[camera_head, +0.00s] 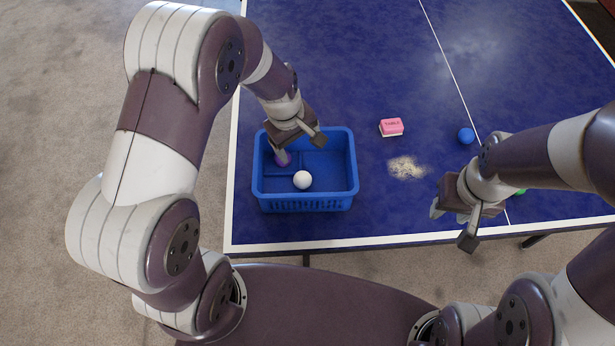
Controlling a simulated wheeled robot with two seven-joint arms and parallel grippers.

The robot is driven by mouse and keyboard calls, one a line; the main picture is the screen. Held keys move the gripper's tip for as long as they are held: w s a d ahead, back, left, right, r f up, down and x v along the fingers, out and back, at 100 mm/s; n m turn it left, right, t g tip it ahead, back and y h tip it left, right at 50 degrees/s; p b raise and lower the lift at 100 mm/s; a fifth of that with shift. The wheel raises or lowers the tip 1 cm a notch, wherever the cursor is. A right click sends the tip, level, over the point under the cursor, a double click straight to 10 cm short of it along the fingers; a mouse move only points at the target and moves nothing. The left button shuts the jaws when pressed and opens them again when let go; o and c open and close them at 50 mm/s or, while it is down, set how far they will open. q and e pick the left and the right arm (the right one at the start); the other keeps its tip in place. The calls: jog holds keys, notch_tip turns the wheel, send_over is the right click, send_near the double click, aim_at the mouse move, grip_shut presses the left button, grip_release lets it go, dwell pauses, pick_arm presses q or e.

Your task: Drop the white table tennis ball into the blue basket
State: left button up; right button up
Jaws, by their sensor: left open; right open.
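The white table tennis ball (303,180) is in the blue basket (305,205), toward the front of its middle. The basket stands near the table's front left corner. My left gripper (300,149) is open over the back of the basket, a little behind the ball and apart from it. A small purple thing (284,160) shows by its left finger, partly hidden; I cannot tell exactly what it is. My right gripper (452,226) is open and empty near the table's front edge, right of the basket.
The blue table (360,60) has white lines. A pink box-like block (391,127) lies right of the basket, with a pale crumbly patch (406,167) in front of it. A blue ball (466,135) lies further right. A green thing (520,191) is mostly hidden by my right arm.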

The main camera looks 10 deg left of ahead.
pick_arm(q)
notch_tip(320, 180, up, 10)
jog(key=s+a, duration=0.1)
jog(key=shift+s+a, duration=0.2)
jog(key=shift+s, duration=0.05)
jog(key=shift+f, duration=0.1)
jog(key=s+a+f+m, duration=0.1)
jog(key=s+a+m, duration=0.1)
jog(key=s+m, duration=0.2)
jog(key=s+a+f+m+y, duration=0.1)
jog(key=s+a+f+m, duration=0.1)
jog(key=s+m, duration=0.3)
jog(key=s, duration=0.2)
jog(key=shift+s+y, duration=0.3)
